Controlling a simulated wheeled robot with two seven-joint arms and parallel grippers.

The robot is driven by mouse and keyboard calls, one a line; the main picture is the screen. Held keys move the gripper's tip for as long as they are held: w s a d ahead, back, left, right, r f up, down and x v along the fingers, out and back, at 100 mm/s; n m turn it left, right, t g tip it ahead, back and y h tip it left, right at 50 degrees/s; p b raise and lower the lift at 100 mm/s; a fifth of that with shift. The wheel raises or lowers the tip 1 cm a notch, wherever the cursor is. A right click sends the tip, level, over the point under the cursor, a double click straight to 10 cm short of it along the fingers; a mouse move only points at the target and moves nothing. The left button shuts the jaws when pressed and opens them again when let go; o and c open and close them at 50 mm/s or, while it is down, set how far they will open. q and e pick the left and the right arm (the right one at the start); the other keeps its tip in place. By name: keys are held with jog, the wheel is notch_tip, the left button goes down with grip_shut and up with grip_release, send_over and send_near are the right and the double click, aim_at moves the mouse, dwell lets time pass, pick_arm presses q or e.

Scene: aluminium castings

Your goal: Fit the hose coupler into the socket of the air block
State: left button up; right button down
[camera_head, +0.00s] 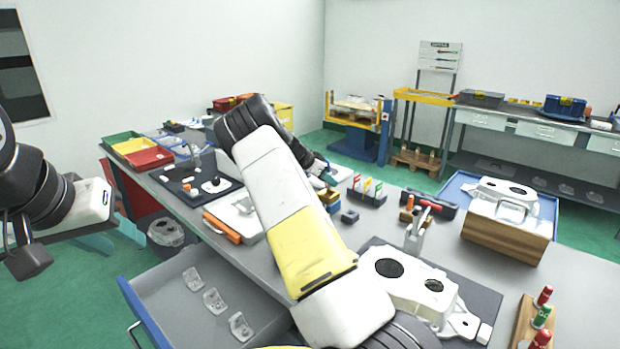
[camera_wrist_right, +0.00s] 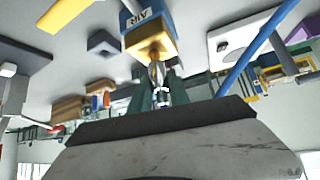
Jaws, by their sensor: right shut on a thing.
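The air block (camera_wrist_right: 137,16), blue with an "AIR" label and a brass-coloured front, is at the top of the right wrist view. In the head view the air block (camera_head: 330,197) shows small, just beyond my right forearm. My right gripper (camera_wrist_right: 161,92) has teal fingers shut on the silver hose coupler (camera_wrist_right: 157,74). The coupler points at the block's brass front and its tip meets or overlaps it; I cannot tell how deep it sits. My left gripper (camera_head: 112,237) is at the left, empty, its teal fingers apart, away from the bench.
A blue hose (camera_wrist_right: 262,45) crosses the right of the wrist view. In the head view, a small dark blue block (camera_head: 349,216) and a rack with coloured tags (camera_head: 367,195) stand close by. White castings (camera_head: 400,285) lie at the front right. An open drawer (camera_head: 170,290) juts out at the front.

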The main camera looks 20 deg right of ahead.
jog(key=shift+f, duration=0.9)
jog(key=c, duration=1.1)
grip_release()
jog(key=shift+c, duration=0.2)
jog(key=v, duration=0.7)
jog(key=shift+a+r, duration=0.2)
jog(key=shift+a, duration=0.1)
jog(key=shift+s, duration=0.15)
